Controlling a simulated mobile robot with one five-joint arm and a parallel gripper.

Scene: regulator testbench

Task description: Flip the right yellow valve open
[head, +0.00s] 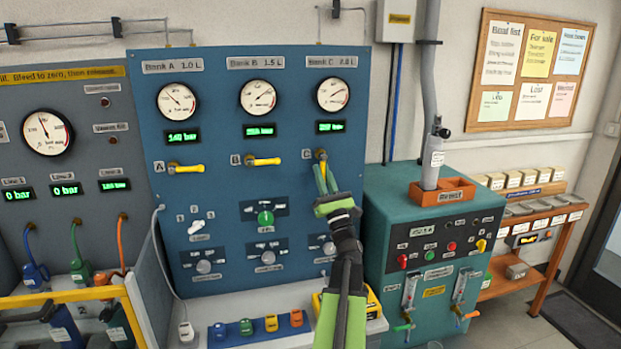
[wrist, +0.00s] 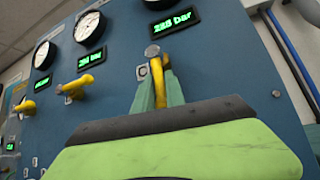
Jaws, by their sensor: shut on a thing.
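The right yellow valve (head: 321,155), at the label C, sits on the blue panel below the Bank C gauge. In the wrist view its yellow handle (wrist: 157,78) runs down from a round grey hub, between my two green fingers. My gripper (head: 324,178) is shut on this handle, and it also shows in the wrist view (wrist: 158,95). The lower end of the handle is hidden behind my gripper. The yellow valves at A (head: 186,168) and B (head: 263,161) have their handles lying sideways, pointing right.
The Bank C gauge (head: 332,95) and its green display (head: 331,127) are just above the valve. A teal cabinet (head: 430,215) with an orange tray stands close to the right of my arm.

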